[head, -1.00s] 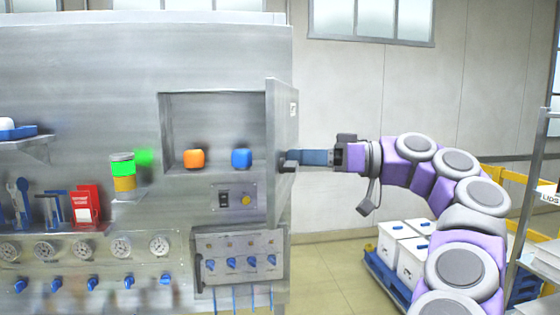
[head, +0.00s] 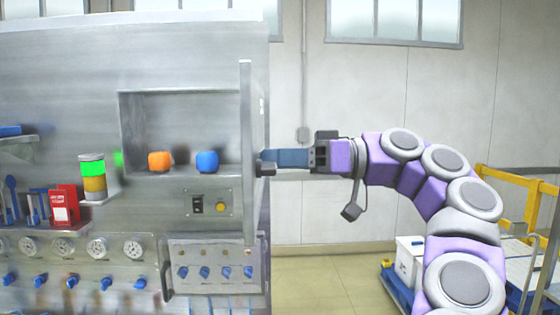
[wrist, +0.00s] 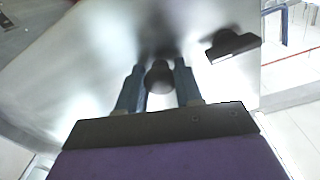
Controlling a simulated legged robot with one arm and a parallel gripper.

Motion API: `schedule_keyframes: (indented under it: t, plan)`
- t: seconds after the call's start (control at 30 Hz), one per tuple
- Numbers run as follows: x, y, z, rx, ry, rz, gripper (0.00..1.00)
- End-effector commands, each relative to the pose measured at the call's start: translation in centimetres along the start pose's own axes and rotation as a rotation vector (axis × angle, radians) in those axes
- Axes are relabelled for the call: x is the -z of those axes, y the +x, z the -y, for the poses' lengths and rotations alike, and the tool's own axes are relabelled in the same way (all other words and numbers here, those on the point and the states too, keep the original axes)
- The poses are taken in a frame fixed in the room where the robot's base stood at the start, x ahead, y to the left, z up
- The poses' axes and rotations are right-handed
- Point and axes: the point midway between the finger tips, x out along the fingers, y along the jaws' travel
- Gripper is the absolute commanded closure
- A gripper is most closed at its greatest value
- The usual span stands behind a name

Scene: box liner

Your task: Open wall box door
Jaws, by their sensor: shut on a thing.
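The wall box door (head: 247,190) stands swung out from the steel panel and is seen nearly edge-on in the head view. Its pale face (wrist: 90,60) fills much of the wrist view. The box cavity (head: 185,108) is open to view, with an orange block (head: 159,161) and a blue block (head: 207,161) inside. My gripper (head: 272,160) reaches in from the right at the door's outer face. In the wrist view its two blue-grey fingers lie on either side of a dark round knob (wrist: 160,78), shut on it.
A dark bracket-like part (wrist: 233,46) is on the door right of the knob. Below the box are a switch plate (head: 208,205) and a panel of blue knobs (head: 215,262). White boxes (head: 410,256) and a yellow rail (head: 525,185) stand at right. The floor between is clear.

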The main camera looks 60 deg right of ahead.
Motion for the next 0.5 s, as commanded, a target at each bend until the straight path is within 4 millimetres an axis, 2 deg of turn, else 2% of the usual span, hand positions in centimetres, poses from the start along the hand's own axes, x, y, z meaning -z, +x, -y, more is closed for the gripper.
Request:
schedule_keyframes:
  t: [0.2, 0.23, 0.47, 0.5]
  plan:
    - [0.28, -0.13, -0.09, 0.000, -0.003, -0.007, 1.00]
    - [0.29, -0.14, -0.10, 0.000, -0.003, -0.007, 0.62]
    - [0.20, -0.20, -0.21, 0.001, -0.002, -0.006, 0.40]
    - [0.18, -0.19, -0.20, 0.002, -0.002, -0.005, 0.39]
